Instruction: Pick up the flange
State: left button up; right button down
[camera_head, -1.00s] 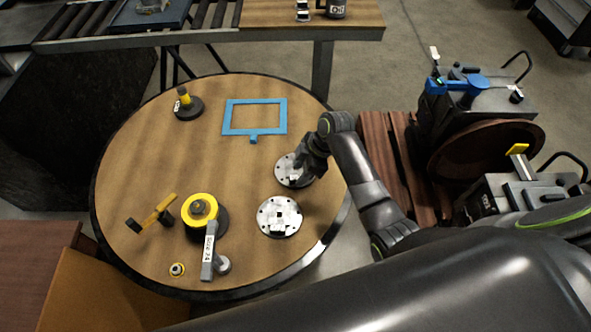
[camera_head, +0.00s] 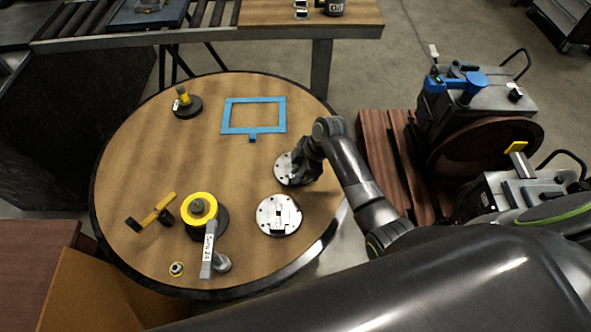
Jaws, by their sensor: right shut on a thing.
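Two round silver flanges with holes around the rim are on the round wooden table. The farther flange (camera_head: 284,168) is partly covered by my right gripper (camera_head: 296,176), which is over it and shut on its raised middle part. I cannot tell whether this flange is touching the table. The nearer flange (camera_head: 279,217) lies flat close to the table's right edge, with nothing holding it. My left gripper does not show.
The round table (camera_head: 190,130) also bears a blue taped rectangle (camera_head: 253,131), a black and yellow piece (camera_head: 184,105), a yellow-ringed part (camera_head: 199,207), a hammer (camera_head: 150,213) and a grey labelled tool (camera_head: 209,250). Machines stand on a wooden pallet (camera_head: 377,165) at the right.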

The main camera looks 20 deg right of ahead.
jog(key=shift+r, duration=0.15)
notch_tip(320, 180, up, 10)
dwell(0.4)
